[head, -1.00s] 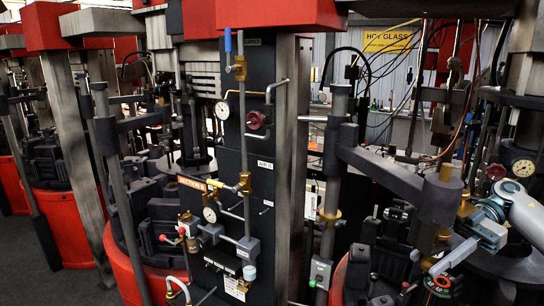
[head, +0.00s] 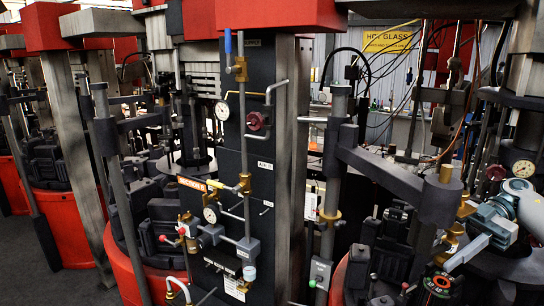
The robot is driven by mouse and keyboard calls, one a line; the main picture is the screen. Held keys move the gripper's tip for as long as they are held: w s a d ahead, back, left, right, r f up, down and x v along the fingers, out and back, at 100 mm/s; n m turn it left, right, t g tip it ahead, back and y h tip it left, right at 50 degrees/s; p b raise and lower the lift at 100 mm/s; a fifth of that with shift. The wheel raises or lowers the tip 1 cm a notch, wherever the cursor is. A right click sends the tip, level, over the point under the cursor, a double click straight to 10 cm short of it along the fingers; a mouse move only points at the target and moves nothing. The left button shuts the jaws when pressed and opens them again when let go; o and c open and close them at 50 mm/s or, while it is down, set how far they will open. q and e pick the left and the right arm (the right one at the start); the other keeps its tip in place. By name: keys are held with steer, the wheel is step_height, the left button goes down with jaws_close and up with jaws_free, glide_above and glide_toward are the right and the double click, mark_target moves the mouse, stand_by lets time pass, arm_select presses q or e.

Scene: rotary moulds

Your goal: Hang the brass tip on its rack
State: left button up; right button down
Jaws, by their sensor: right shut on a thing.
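My right gripper (head: 466,252) comes in from the right edge, low in the head view, in front of the dark machine parts. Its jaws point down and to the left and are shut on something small. A pale, brassy strip shows at the jaws; I take it to be the brass tip, but its outline is too small to make out. I cannot pick out the tip's rack with certainty among the fittings. My left gripper is out of view.
A round dial with coloured marks (head: 440,283) is just below and left of my right gripper. A grey clamp arm (head: 390,180) on a steel post reaches close on the left. A pressure gauge (head: 523,168) and dark red handwheel (head: 496,173) stand above. Room here is tight.

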steer(key=shift+w+d, duration=0.25)
steer(key=shift+d, duration=0.4)
steer(key=shift+w+d, duration=0.2)
steer(key=shift+d, duration=0.45)
steer(key=shift+s, duration=0.15)
stand_by(0.8)
